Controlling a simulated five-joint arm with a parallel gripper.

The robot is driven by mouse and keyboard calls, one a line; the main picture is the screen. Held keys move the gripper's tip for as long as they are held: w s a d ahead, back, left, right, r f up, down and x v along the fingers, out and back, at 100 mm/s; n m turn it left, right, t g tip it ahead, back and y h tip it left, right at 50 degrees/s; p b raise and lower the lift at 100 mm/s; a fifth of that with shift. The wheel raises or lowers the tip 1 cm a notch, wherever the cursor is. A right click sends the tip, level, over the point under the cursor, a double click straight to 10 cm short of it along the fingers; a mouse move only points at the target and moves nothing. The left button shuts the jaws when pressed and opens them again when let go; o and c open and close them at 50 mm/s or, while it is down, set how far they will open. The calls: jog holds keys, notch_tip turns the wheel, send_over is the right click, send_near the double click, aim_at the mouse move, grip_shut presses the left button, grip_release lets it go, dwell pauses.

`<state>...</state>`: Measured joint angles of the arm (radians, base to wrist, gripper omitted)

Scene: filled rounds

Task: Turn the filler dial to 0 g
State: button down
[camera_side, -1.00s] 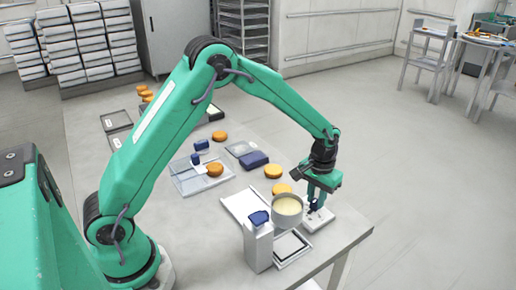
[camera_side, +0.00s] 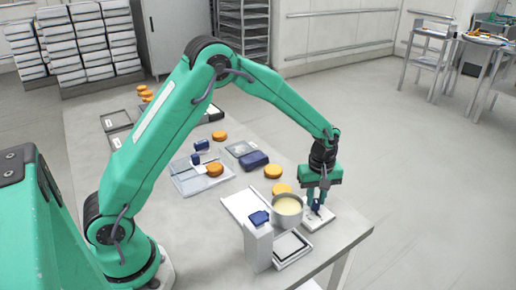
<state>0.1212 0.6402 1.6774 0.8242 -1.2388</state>
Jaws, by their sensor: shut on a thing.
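The filler dial (camera_side: 316,210) is a small dark blue knob on a pale plate (camera_side: 325,221) near the table's right end. My gripper (camera_side: 316,206) points down over the plate and is shut on the dial. The fingers partly cover the dial, and its markings are too small to read. The filler (camera_side: 259,246) is a white post with a blue top, just left of the plate. A round pot of cream filling (camera_side: 287,209) stands between the post and my gripper.
Orange rounds (camera_side: 273,171) lie on the table behind the pot, one close to it. A dark blue block (camera_side: 254,160) and a clear tray (camera_side: 190,186) are farther left. A dark-framed pad (camera_side: 291,249) lies at the front edge.

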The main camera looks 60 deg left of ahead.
aim_at(315, 200)
jog(key=shift+n, duration=1.1)
jog(key=c, duration=1.2)
grip_release()
jog(key=shift+c, duration=0.2)
jog(key=shift+r, duration=3.9)
jog(key=shift+r, duration=0.1)
